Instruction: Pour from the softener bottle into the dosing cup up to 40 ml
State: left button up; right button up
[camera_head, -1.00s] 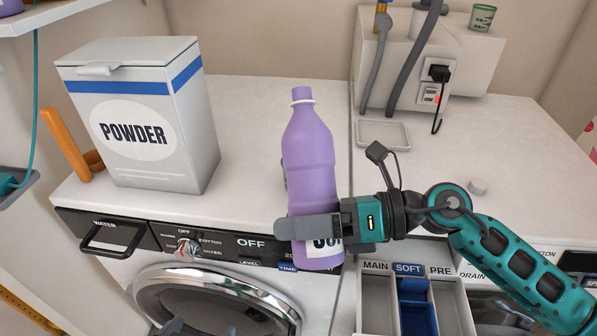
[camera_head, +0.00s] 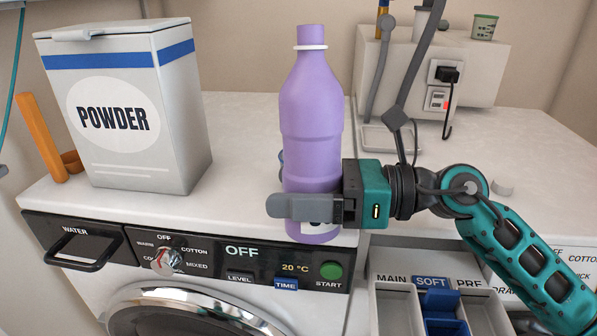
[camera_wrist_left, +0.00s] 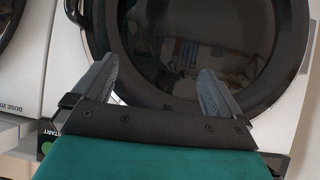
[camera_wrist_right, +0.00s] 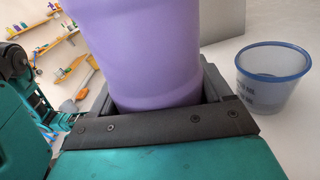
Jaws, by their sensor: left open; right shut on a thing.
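The purple softener bottle (camera_head: 311,118) stands upright in my right gripper (camera_head: 276,206) at the front edge of the washer top. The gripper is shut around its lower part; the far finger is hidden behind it. The bottle also fills the middle of the right wrist view (camera_wrist_right: 140,45). The dosing cup (camera_wrist_right: 272,82), clear with a blue rim, stands on the white top right of the bottle there. In the head view the bottle hides nearly all of it. My left gripper (camera_wrist_left: 157,70) is open and empty before a dark round door, outside the head view.
A powder box (camera_head: 125,110) stands left on the washer top, beside an orange scoop (camera_head: 42,140). An open drawer (camera_head: 395,305) with several compartments juts out at lower right. Another cup (camera_head: 484,26) stands on the back unit. The worktop right of the bottle is mostly clear.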

aim_at(296, 143)
jog(key=shift+w+f+n+b, duration=0.2)
jog(key=shift+w+n+b, duration=0.6)
jog(key=shift+b, duration=0.65)
jog(key=shift+s+r, duration=0.1)
notch_tip(296, 143, up, 6)
jog(key=p, duration=0.4)
jog(key=shift+r+p, duration=0.1)
jog(key=shift+p, duration=0.25)
pick_arm(q)
jog(key=r, duration=0.1)
jog(key=d+r, duration=0.1)
jog(key=r, duration=0.2)
jog(key=shift+w+d, duration=0.3)
jog(key=shift+w, duration=0.05)
pick_arm(e)
jog(key=shift+s, duration=0.1)
